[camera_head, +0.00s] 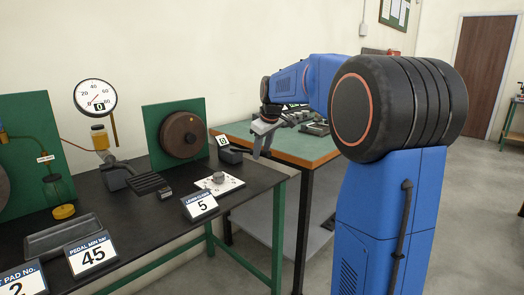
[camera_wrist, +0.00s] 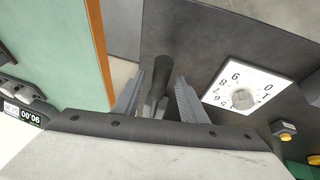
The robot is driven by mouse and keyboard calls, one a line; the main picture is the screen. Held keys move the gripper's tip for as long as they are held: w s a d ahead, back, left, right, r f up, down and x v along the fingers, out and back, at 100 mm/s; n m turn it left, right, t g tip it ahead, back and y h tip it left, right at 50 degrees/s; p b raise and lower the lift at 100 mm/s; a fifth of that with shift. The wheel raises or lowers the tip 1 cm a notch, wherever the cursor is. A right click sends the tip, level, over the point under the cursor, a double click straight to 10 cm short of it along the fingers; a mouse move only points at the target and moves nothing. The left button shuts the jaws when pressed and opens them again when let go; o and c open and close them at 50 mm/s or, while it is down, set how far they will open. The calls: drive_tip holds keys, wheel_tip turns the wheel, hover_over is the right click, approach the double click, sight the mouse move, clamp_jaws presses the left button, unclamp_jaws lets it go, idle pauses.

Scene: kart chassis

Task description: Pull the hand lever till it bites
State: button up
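My gripper (camera_head: 264,132) is at the right end of the black bench in the head view, pointing down. In the wrist view my gripper (camera_wrist: 157,92) has its two grey fingers on either side of a dark rounded bar, which looks like the hand lever (camera_wrist: 161,73). Narrow gaps seem to show beside the bar, so the fingers look open around it. The bar's lower part is hidden behind the gripper body. A sign reading "LEVER CLICKS 5" (camera_head: 200,204) stands at the bench's front edge. A small box showing 0 (camera_head: 223,141) stands behind it.
A white dial plate with a knob (camera_head: 218,178) lies left of the gripper; the plate also shows in the wrist view (camera_wrist: 222,88). A pedal (camera_head: 150,184), a disc on a green panel (camera_head: 183,135) and a gauge (camera_head: 95,97) stand further left. A green-topped table (camera_head: 300,147) adjoins behind.

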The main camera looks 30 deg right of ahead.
drive_tip(key=shift+f, duration=0.1)
clamp_jaws()
drive_tip(key=shift+w+a+r+g+h, duration=0.15)
drive_tip(key=shift+w+r+g, duration=0.35)
drive_tip(key=shift+r, duration=0.45)
drive_tip(key=shift+w+a+r+g+h, duration=0.15)
drive_tip(key=shift+w+r+g, duration=0.25)
drive_tip(key=shift+r+g, duration=0.4)
drive_tip(key=shift+w+a+r+g+h, duration=0.15)
drive_tip(key=shift+w+r+g, duration=0.3)
drive_tip(key=shift+r, duration=0.6)
drive_tip(key=shift+w+a+r+n+g+h, duration=0.15)
drive_tip(key=shift+w+a+r+g+h, duration=0.1)
drive_tip(key=shift+w+r+g, duration=0.5)
drive_tip(key=shift+w+a+r+n+g+h, duration=0.1)
drive_tip(key=shift+w+r+n+g+h, duration=0.2)
drive_tip(key=shift+r, duration=0.6)
drive_tip(key=shift+w, duration=0.1)
unclamp_jaws()
